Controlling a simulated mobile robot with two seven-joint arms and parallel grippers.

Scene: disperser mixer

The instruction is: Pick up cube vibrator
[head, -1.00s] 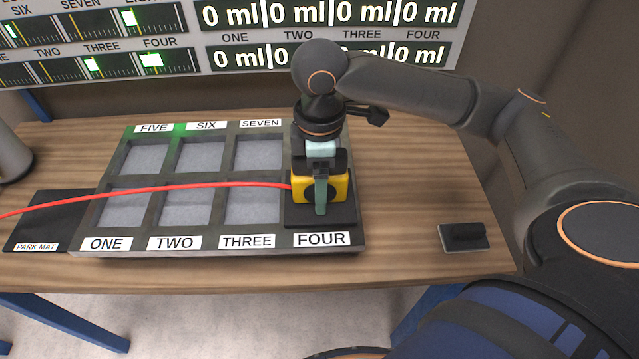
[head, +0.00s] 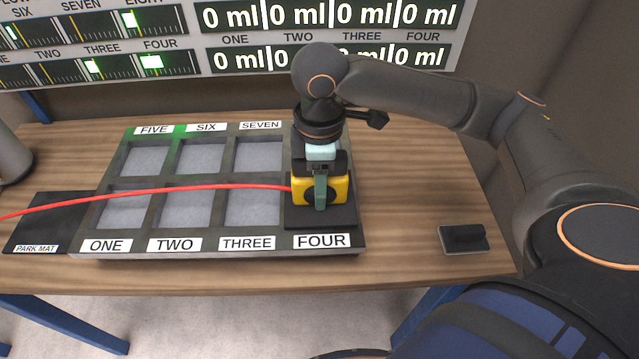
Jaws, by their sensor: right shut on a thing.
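The cube vibrator (head: 338,190) is a yellow block with a dark round front and a red cable (head: 170,190) running off to the left. It is at the dark pad over compartment FOUR (head: 320,218) of the rack. My right gripper (head: 321,190) comes down from above and is shut on the yellow block, with one pale green finger across its front. The far finger is hidden behind the block. I cannot tell whether the block touches the pad. My left gripper is not in view.
The dark rack (head: 215,252) has several open compartments with pale floors. A black park mat (head: 45,222) lies at its left. A display panel (head: 330,35) stands behind.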

